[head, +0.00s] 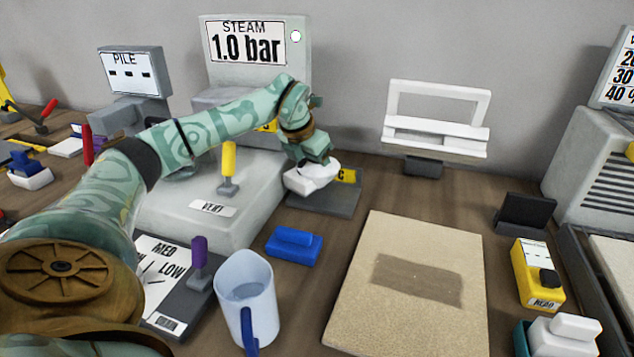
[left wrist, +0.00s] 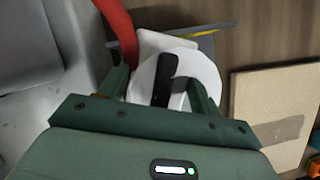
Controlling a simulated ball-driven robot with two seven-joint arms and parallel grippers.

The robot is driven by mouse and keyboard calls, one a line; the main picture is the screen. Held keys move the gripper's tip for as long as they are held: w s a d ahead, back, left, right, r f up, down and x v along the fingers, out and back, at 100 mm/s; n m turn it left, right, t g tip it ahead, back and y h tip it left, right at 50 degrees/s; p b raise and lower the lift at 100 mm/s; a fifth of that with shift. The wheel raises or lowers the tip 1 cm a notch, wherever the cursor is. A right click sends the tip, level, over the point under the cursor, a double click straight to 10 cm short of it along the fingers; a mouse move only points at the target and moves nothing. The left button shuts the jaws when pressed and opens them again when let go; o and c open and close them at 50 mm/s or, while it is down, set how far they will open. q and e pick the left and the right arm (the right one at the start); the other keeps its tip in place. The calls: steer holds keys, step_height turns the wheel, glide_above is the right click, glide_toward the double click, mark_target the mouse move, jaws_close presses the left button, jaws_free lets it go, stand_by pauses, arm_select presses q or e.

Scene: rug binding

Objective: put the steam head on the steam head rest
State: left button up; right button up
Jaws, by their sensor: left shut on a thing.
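My left gripper (head: 314,163) is shut on the white steam head (head: 312,179). In the left wrist view the left gripper (left wrist: 160,88) has its fingers on either side of the steam head's black grip (left wrist: 165,80), with the round white body (left wrist: 205,68) beneath. A dark grey plate with a yellow label, apparently the steam head rest (head: 335,203), lies under and beside the head; the plate's edge also shows in the left wrist view (left wrist: 210,40). I cannot tell whether the head touches the plate. My right gripper is out of view.
The grey steam unit (head: 210,215) with a yellow lever stands left of the plate. A blue block (head: 294,246) and a pitcher (head: 247,295) are nearer. A beige rug (head: 410,320) with a darker patch lies right. A red hose (left wrist: 120,30) runs beside the head.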

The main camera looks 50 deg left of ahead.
mark_target(311, 169)
arm_select(q)
step_height(311, 169, down, 4)
steer(key=shift+r+b, duration=0.25)
steer(key=shift+b, duration=0.4)
steer(key=shift+c, duration=0.4)
steer(key=shift+r, duration=0.15)
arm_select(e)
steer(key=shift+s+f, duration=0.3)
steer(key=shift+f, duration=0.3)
arm_select(q)
steer(key=o, duration=1)
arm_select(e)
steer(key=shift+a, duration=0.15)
arm_select(q)
steer(key=shift+o, duration=0.2)
steer(key=p+v, duration=0.4)
steer(key=v, duration=0.7)
steer(key=shift+p, duration=0.4)
steer(key=shift+s+d+r, duration=0.1)
steer(key=shift+s+r, duration=0.2)
steer(key=shift+r, duration=0.1)
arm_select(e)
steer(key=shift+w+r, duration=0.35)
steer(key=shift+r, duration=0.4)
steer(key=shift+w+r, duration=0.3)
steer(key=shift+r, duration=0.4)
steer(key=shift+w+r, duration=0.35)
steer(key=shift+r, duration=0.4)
